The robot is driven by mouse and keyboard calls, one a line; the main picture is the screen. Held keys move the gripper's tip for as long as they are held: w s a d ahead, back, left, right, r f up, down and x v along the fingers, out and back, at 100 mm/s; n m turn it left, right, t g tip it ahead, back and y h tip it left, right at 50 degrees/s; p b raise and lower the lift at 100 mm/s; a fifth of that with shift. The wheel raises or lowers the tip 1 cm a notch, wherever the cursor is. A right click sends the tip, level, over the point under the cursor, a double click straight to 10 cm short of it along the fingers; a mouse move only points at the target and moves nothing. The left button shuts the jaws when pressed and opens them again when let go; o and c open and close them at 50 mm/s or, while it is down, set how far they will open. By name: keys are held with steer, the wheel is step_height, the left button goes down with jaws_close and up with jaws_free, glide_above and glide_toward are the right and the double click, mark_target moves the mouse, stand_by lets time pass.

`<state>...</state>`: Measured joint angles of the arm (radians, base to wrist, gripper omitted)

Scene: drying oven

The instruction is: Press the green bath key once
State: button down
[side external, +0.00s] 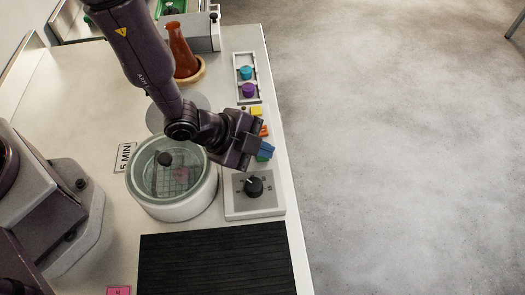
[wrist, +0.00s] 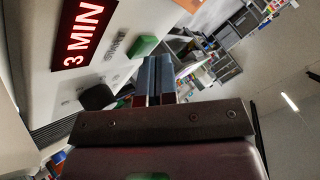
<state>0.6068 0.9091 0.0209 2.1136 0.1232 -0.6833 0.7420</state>
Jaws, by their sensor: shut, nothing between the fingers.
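A green key (wrist: 145,46) shows in the wrist view on a pale panel with small printed lettering. My gripper (wrist: 158,62) is shut and empty, its two blue-grey fingers side by side. Their tips appear just below and right of the green key in that picture; I cannot tell whether they touch it. In the side view my gripper (side external: 264,152) is low over the row of coloured keys at the table's right side, and hides part of it. The round bath (side external: 172,208) with a glass lid stands left of it.
A box with a black knob (side external: 254,187) stands just in front of my gripper. A yellow key (side external: 257,111) lies behind it. A tray with teal and purple caps (side external: 248,73) and a brown flask (side external: 182,52) stand farther back. A red 3 MIN display (wrist: 83,34) shows.

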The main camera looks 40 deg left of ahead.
steer(key=shift+f, duration=0.2)
stand_by(0.3)
steer(key=shift+r, duration=0.85)
steer(key=shift+r, duration=2.5)
